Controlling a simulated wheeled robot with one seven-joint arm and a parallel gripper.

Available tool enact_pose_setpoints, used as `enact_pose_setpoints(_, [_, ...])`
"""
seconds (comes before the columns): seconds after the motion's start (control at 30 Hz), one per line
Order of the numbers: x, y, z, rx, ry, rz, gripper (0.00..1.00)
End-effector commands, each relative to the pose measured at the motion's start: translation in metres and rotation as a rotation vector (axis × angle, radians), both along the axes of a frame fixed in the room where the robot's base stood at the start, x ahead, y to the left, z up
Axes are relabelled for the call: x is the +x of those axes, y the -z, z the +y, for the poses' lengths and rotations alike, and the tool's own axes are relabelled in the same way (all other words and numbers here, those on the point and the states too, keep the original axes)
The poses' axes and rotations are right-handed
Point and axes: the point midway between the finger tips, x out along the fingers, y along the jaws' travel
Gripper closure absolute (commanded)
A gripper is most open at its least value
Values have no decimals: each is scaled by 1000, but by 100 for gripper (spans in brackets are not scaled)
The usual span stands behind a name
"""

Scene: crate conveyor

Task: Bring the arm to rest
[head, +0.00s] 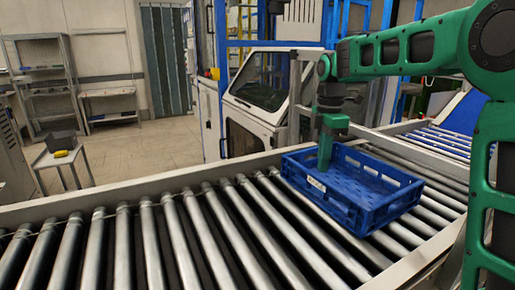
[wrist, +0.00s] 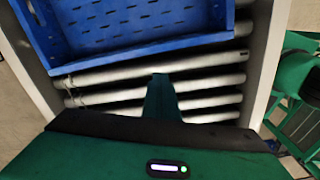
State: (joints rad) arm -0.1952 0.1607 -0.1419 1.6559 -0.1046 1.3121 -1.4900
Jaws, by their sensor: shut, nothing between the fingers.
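My arm is stretched out over the roller conveyor, with its green links along the right side and top of the head view. My gripper (head: 323,163) hangs pointing down and overlaps the back left part of the blue crate (head: 345,211) in that view. In the wrist view the gripper (wrist: 160,80) is shut and empty, with its fingers over bare rollers. The crate's wall (wrist: 150,48) lies beyond the fingertips there, apart from them in the picture. The crate sits on the rollers, and its visible floor is empty.
The roller conveyor (head: 187,235) runs across the foreground, its left rollers clear. A white machine cabinet (head: 262,100) stands behind it. A small table (head: 60,157) with a grey bin (head: 61,140) is at left, and shelves (head: 42,85) stand behind. The floor between is open.

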Motion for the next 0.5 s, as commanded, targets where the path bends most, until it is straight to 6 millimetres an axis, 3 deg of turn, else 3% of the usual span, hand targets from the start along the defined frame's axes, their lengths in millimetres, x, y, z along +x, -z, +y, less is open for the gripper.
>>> enact_pose_setpoints(0.03, [-17, 0, -18, 2, 109, 0, 100])
enact_pose_setpoints(0.2, [-75, 9, -70, 7, 526, 0, 100])
enact_pose_setpoints(0.5, [-193, 43, -133, 8, 1248, 7, 100])
